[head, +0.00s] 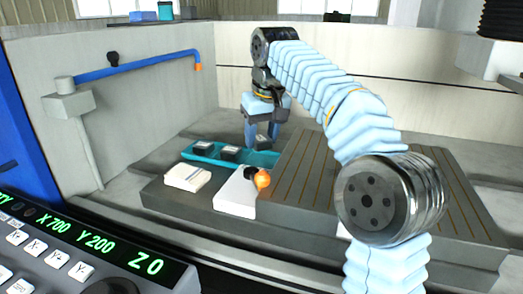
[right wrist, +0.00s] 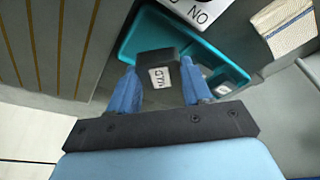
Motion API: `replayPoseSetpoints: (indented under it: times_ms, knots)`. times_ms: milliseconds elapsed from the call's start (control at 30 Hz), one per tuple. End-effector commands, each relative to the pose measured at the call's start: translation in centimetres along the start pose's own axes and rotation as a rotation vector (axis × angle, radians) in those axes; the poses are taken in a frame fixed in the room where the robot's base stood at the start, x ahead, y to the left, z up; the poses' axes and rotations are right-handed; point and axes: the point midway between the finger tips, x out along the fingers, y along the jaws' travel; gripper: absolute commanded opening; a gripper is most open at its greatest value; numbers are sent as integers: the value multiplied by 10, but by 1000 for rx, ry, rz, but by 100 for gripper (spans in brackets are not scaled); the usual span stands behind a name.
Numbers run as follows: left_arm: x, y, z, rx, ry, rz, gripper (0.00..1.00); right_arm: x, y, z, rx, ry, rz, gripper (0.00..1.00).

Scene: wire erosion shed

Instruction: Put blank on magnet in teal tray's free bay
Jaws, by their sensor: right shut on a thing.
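The teal tray (head: 202,157) lies behind the white magnet block (head: 236,193), which has an orange-tipped knob. Two dark blocks with pale tops (head: 229,152) (head: 201,147) sit in the tray's left and middle parts. My right gripper (head: 262,137) points down at the tray's right end. In the right wrist view its blue fingers (right wrist: 158,92) are shut on a dark blank (right wrist: 157,60) with a pale lettered label. The blank is over the teal tray (right wrist: 133,38) there; I cannot tell if it touches the floor. My left gripper is not in view.
A folded cloth (head: 186,177) lies left of the magnet block. A slotted grey table (head: 310,165) stands right of the tray. A blue pipe with an orange tip (head: 140,63) reaches in from the left wall. A control panel (head: 80,255) fills the lower left.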

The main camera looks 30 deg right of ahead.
Motion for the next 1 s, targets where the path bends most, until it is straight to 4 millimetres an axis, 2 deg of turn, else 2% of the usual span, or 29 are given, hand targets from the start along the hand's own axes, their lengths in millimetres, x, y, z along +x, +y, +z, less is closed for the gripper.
replayPoseSetpoints:
  times_ms: [100, 233, 700, 733, 800, 1000]
  knots:
    - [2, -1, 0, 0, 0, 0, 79, 21, 6, -7, 2, -4, 3, 3]
    - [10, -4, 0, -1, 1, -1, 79, 42, 6, 0, -1, -1, 1, 3]
    - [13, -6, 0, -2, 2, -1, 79, 51, 6, 2, 0, 1, 1, 3]
    - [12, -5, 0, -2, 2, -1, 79, 51, 5, 2, 0, -1, 1, 52]
    - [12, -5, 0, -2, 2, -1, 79, 50, 5, 2, 0, -1, 1, 59]
    - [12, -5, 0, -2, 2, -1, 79, 50, 5, 2, 0, -1, 2, 59]
